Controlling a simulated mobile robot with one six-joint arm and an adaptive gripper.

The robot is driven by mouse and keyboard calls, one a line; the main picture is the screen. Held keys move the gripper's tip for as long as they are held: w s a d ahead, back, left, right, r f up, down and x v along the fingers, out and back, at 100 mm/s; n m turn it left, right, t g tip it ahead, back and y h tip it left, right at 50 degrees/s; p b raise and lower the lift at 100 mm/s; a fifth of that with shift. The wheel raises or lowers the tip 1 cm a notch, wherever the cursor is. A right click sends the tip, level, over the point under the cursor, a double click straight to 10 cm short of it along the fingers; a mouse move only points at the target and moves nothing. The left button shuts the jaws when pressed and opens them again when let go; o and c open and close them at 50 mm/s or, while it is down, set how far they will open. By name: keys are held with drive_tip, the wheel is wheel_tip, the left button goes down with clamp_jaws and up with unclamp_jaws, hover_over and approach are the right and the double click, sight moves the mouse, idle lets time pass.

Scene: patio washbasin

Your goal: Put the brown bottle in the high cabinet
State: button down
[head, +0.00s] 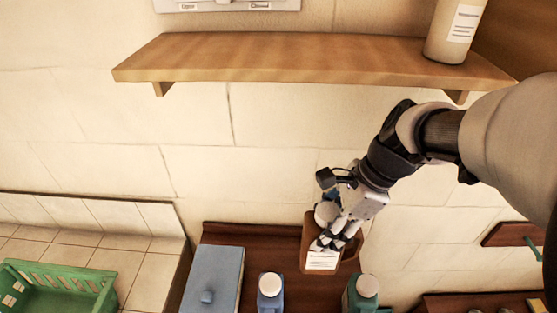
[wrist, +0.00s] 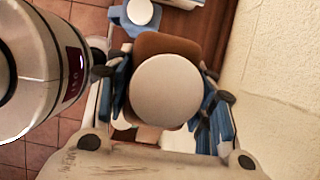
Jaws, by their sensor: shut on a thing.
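The brown bottle (head: 309,232) has a white cap and a white label, and appears upright at the dark brown counter in the head view. My gripper (head: 335,238) comes down from the upper right and is shut on it. In the wrist view the brown bottle (wrist: 165,43) sits between the fingers of my gripper (wrist: 163,88), its round white cap facing the camera. Whether its base touches the counter cannot be told. No cabinet is clearly seen; only the lower part of a white panel (head: 228,6) with small labels shows at the top edge.
A wooden shelf (head: 300,60) juts from the wall above, with a cream bottle (head: 447,30) at its right end. A blue bottle (head: 270,293), a green bottle (head: 362,290) and a blue box (head: 213,280) stand near the brown bottle. A green crate (head: 75,262) is at lower left.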

drive_tip(key=shift+w, duration=0.25)
wheel_tip(320, 180, down, 20)
drive_tip(key=b, duration=0.6)
drive_tip(key=shift+r, duration=0.15)
drive_tip(key=shift+s, duration=0.1)
drive_tip(key=shift+f+b, duration=0.2)
drive_tip(key=shift+b, duration=0.15)
drive_tip(key=c, duration=0.7)
unclamp_jaws()
drive_tip(key=shift+r, duration=0.1)
